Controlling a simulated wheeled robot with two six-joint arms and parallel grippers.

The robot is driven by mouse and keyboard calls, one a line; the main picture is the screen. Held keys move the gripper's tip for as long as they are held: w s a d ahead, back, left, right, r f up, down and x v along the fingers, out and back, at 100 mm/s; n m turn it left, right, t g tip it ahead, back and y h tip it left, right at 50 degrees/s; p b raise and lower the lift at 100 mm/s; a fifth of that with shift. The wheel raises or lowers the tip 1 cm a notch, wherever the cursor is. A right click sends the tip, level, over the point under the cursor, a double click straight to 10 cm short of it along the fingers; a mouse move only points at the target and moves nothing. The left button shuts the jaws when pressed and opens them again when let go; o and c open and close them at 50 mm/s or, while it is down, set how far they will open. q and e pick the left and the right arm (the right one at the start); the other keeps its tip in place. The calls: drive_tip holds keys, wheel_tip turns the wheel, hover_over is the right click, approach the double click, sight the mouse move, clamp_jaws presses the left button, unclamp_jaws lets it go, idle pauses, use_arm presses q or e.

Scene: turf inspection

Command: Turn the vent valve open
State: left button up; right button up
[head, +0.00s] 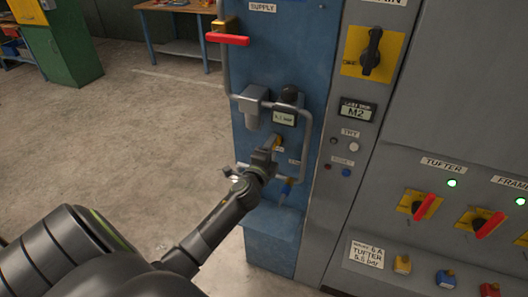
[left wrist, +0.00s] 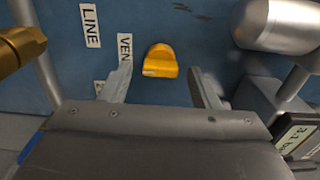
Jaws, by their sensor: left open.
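The vent valve is a small yellow handle (left wrist: 160,61) on the blue panel, beside a label partly covered by a finger that reads "VEN". In the head view a bit of the yellow handle (head: 278,142) shows just beyond my left gripper (head: 266,156). In the left wrist view my left gripper (left wrist: 161,76) is open, with one finger on each side of the handle and a gap to each. The handle lies at or just past the fingertips; I cannot tell how deep it sits between them. My right gripper is out of view.
Grey pipework (head: 306,140) and a pressure display (head: 284,118) are close to my left gripper. A red supply handle (head: 228,39) sticks out above. A grey cabinet (head: 448,115) with switches stands at right. The concrete floor (head: 130,125) at left is clear.

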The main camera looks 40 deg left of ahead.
use_arm(q)
drive_tip(key=b+v, duration=0.2)
drive_tip(key=v, duration=1.5)
drive_tip(key=shift+d, duration=0.1)
drive_tip(key=s+f+n+g+b, duration=0.1)
drive_tip(key=s+f+n+g, duration=0.15)
drive_tip(key=f, duration=0.85)
drive_tip(key=s+a+f+n+g+h+b, duration=0.1)
drive_tip(key=s+f+n+g, duration=0.15)
drive_tip(key=f, duration=0.85)
drive_tip(key=s+f+n+g, duration=0.2)
drive_tip(key=s+f+g, duration=0.1)
drive_tip(key=f, duration=0.8)
drive_tip(key=s+d+f+n+g+h+b, duration=0.1)
drive_tip(key=s+f+n+g, duration=0.3)
drive_tip(key=s+f, duration=0.7)
drive_tip(key=s+d+f+n+g+h+b, duration=0.1)
drive_tip(key=s+d+f+n+g, duration=0.2)
drive_tip(key=s+f, duration=0.8)
drive_tip(key=s+n+g, duration=0.1)
drive_tip(key=s+n, duration=0.1)
drive_tip(key=s, duration=0.4)
drive_tip(key=shift+f, duration=0.3)
